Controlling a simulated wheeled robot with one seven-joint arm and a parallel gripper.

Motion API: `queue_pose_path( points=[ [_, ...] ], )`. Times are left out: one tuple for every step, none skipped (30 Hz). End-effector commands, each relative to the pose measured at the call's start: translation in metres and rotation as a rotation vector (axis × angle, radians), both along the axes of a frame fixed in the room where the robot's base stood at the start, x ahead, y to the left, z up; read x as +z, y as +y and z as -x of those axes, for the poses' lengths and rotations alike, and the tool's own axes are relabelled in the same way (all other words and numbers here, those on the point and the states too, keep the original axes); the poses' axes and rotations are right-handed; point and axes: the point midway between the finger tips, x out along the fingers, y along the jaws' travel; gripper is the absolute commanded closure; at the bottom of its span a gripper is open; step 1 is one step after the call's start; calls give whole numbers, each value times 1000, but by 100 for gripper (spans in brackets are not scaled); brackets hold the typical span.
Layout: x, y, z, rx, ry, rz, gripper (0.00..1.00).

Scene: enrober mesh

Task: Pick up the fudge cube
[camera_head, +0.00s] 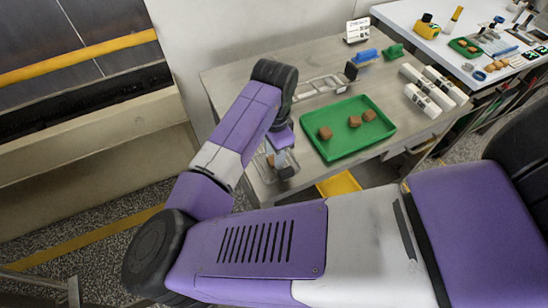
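Three brown cubes, which look like fudge, lie in a green tray (345,157) on the grey table: one at the left (325,133), one in the middle (354,121) and one at the right (369,115). I cannot tell which is the task's fudge cube. My gripper (286,172) points down left of the green tray, over a wire mesh tray at the table's near left edge. A small brown patch (271,160) shows beside it, perhaps another cube, partly hidden. The fingers are dark and too small to show whether they are open or hold anything.
Behind stand a wire rack (322,86), a blue item (366,55), a green item (393,51) and a small sign (357,30). White boxes (422,100) lie at the right. A yellow bin (338,184) sits below the table's front edge. A white table (430,47) stands beyond.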

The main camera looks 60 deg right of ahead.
Motion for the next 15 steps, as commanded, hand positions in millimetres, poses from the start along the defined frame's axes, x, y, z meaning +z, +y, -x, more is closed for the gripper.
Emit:
queue_pose_path(
  points=[
    [-5,0,1,0,2,0,62],
    [-8,0,0,0,1,0,62],
    [-10,0,0,-1,0,0,62],
    [-11,0,0,-1,0,0,62],
    [-12,0,0,-1,0,0,62],
    [-13,0,0,-1,0,0,62],
    [-13,0,0,-1,0,0,62],
    [-13,0,0,-1,-1,1,62],
    [-13,0,0,-1,-1,1,62],
    [-13,0,0,-1,-1,1,62],
    [-13,0,0,-1,-1,1,62],
    [-13,0,0,-1,-1,1,70],
    [-13,0,0,-1,-1,1,76],
    [-13,0,0,-1,-1,1,81],
    [-13,0,0,-1,-1,1,89]
  ],
)
